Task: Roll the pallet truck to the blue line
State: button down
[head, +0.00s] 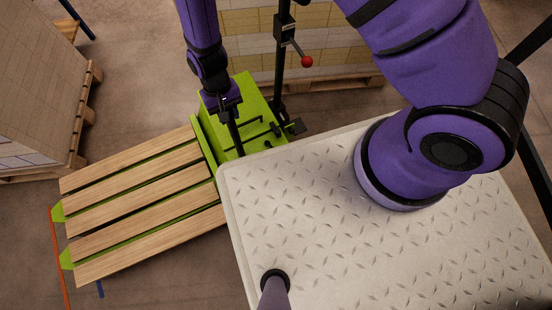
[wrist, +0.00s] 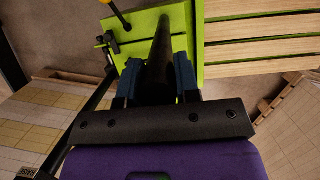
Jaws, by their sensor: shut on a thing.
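The green pallet truck (head: 243,88) stands at the centre left in the head view, with a slatted wooden pallet (head: 145,195) over its forks. Its green body also shows in the wrist view (wrist: 205,40). My gripper (head: 229,108) is shut on the truck's dark upright handle (head: 236,137); in the wrist view the handle (wrist: 161,45) lies between the two fingers.
A thin red line (head: 59,255) runs on the floor by the fork tips. Loaded pallets stand at the left (head: 30,90) and behind the truck (head: 335,40). A dark blue bar (head: 77,18) shows at the top left. My tread-plate deck is close to the truck's right side.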

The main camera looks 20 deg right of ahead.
jog(key=shift+s+a+f, duration=0.1)
jog(key=shift+s+f, duration=0.35)
jog(key=shift+s, duration=0.05)
jog(key=shift+a, duration=0.1)
jog(key=shift+s+a, duration=0.15)
jog(key=shift+a, duration=0.45)
jog(key=shift+d, duration=0.1)
jog(key=c, duration=0.7)
grip_release()
jog(key=shift+s+r+v, duration=0.1)
jog(key=shift+s+v, duration=0.15)
jog(key=shift+v, duration=1.1)
jog(key=shift+s+r+v, duration=0.1)
jog(key=shift+s+v, duration=0.15)
jog(key=shift+v, duration=1.05)
jog(key=shift+s+v, duration=0.25)
jog(key=shift+v, duration=1.1)
